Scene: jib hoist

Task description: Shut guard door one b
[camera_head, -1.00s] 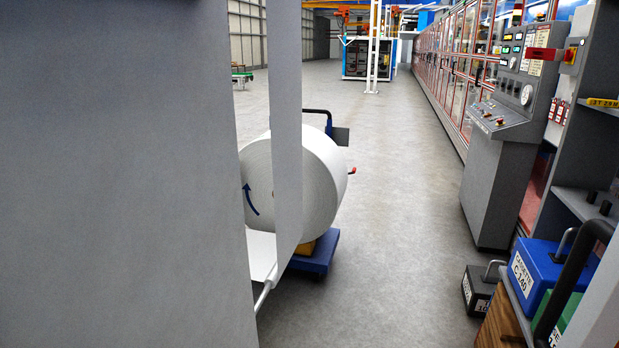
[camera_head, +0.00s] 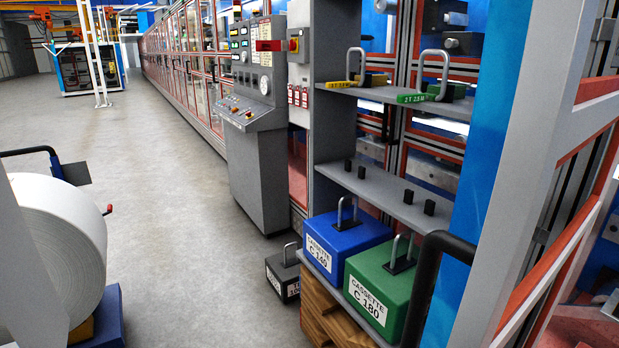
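No label in the camera_head view picks out guard door one b, so I cannot tell which door it is. A red-framed panel (camera_head: 559,262) with a pale grey edge post (camera_head: 537,130) stands close at the right. It may be an open guard door, but most of it is cut off by the frame. A row of red-framed clear guard doors (camera_head: 190,62) runs along the machine into the distance. A black bent handle (camera_head: 428,268) stands in front of the blue column at lower right. Neither of my grippers is in view.
A control console (camera_head: 258,150) stands before the machine. A shelf rack (camera_head: 385,196) has a blue cassette (camera_head: 365,238) and a green cassette (camera_head: 410,275) below. A black block (camera_head: 284,272) lies on the floor. A white roll (camera_head: 65,240) stands left; the aisle (camera_head: 165,180) between is clear.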

